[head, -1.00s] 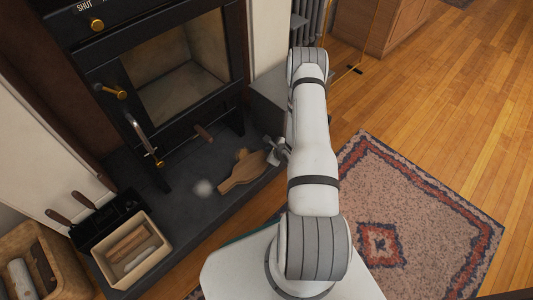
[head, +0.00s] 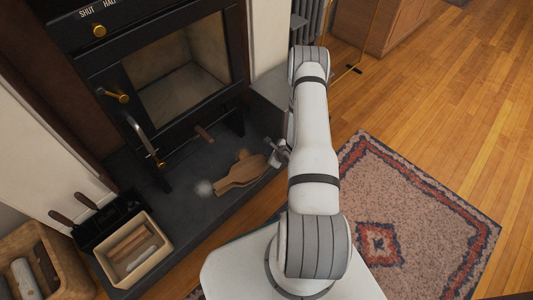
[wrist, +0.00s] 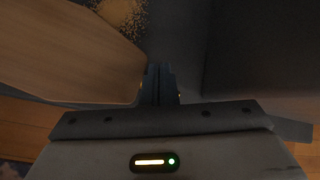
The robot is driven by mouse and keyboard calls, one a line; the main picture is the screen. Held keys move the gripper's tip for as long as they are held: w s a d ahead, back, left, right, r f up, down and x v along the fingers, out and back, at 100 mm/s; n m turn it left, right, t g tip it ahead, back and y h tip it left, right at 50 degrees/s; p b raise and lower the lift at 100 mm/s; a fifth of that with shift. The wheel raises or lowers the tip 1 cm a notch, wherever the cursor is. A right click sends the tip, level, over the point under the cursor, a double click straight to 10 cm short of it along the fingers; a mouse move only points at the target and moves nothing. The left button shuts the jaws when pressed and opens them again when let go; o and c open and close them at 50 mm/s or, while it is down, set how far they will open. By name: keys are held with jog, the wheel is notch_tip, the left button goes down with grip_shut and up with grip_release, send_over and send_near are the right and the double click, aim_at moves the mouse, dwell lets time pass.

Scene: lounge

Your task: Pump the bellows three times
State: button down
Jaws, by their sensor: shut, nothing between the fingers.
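The wooden bellows (head: 240,176) lie on the dark hearth slab, their narrow end towards the left. A pale, blurred puff (head: 204,188) shows at that narrow end. My gripper (head: 274,149) is low over the slab at the wide right end of the bellows. In the wrist view a wooden board (wrist: 60,55), which looks like the bellows, fills the left side. My fingers (wrist: 160,82) are together and empty, just to the right of this board. I cannot tell whether they touch it. My arm hides part of the area behind the gripper.
The stove (head: 170,75) stands behind the slab. A tan grainy thing (wrist: 122,15) lies beyond the board. A patterned rug (head: 410,215) and open floor lie to the right.

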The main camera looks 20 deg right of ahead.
jog(key=shift+r, duration=0.1)
jog(key=r+p, duration=0.2)
jog(key=d+r+p, duration=0.1)
jog(key=r, duration=0.2)
jog(key=shift+w+p, duration=0.2)
jog(key=shift+p, duration=0.15)
dwell(2.2)
